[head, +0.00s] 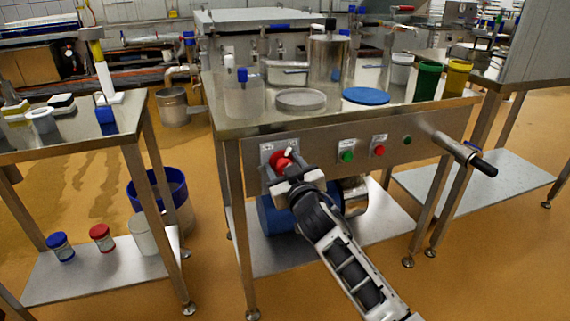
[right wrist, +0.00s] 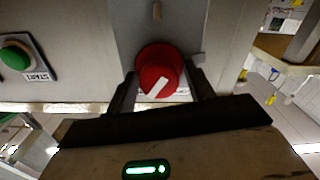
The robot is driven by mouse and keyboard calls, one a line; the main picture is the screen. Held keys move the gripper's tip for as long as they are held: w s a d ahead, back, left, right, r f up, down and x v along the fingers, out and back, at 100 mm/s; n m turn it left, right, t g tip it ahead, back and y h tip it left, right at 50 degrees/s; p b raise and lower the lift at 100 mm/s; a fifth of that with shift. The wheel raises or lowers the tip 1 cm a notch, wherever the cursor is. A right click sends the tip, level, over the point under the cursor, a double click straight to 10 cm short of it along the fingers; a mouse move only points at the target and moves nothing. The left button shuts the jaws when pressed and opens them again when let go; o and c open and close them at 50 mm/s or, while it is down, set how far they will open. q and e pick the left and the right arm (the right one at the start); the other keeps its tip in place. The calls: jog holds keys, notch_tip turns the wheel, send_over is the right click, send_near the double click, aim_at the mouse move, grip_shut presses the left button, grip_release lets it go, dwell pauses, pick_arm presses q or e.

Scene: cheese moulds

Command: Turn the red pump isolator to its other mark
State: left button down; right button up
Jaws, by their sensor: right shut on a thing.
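The red pump isolator (head: 280,160) is a round red knob on a grey plate on the table's front panel. In the right wrist view the red knob (right wrist: 158,76) shows a white pointer line lying diagonally across its face. My right gripper (head: 287,172) reaches up to it from below right. In the wrist view its two fingers (right wrist: 162,88) stand on either side of the knob, shut on it. The plate's labels are too small or partly covered to read. My left gripper is not in view.
A green START button (head: 346,156) and a red button (head: 378,151) sit right of the isolator on the same panel. A black-handled lever (head: 482,164) sticks out at the panel's right end. A blue drum lies below the panel. Several vessels stand on the steel table (head: 440,108).

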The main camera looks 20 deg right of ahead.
jog(key=n+p, duration=0.1)
jog(key=n, duration=0.2)
jog(key=shift+a+n, duration=0.1)
jog(key=shift+n, duration=1.3)
jog(key=shift+n+p, duration=0.4)
jog(key=shift+n, duration=0.4)
jog(key=n, duration=0.3)
jog(key=shift+a+f+n, duration=0.1)
jog(key=shift+n, duration=0.3)
jog(key=shift+n+p, duration=0.4)
jog(key=shift+n, duration=0.7)
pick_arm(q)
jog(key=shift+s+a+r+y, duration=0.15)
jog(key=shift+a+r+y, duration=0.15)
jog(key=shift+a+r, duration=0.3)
pick_arm(e)
jog(key=shift+f+n, duration=0.1)
jog(key=shift+n, duration=1)
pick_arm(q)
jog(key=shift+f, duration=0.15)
pick_arm(e)
jog(key=o, duration=0.6)
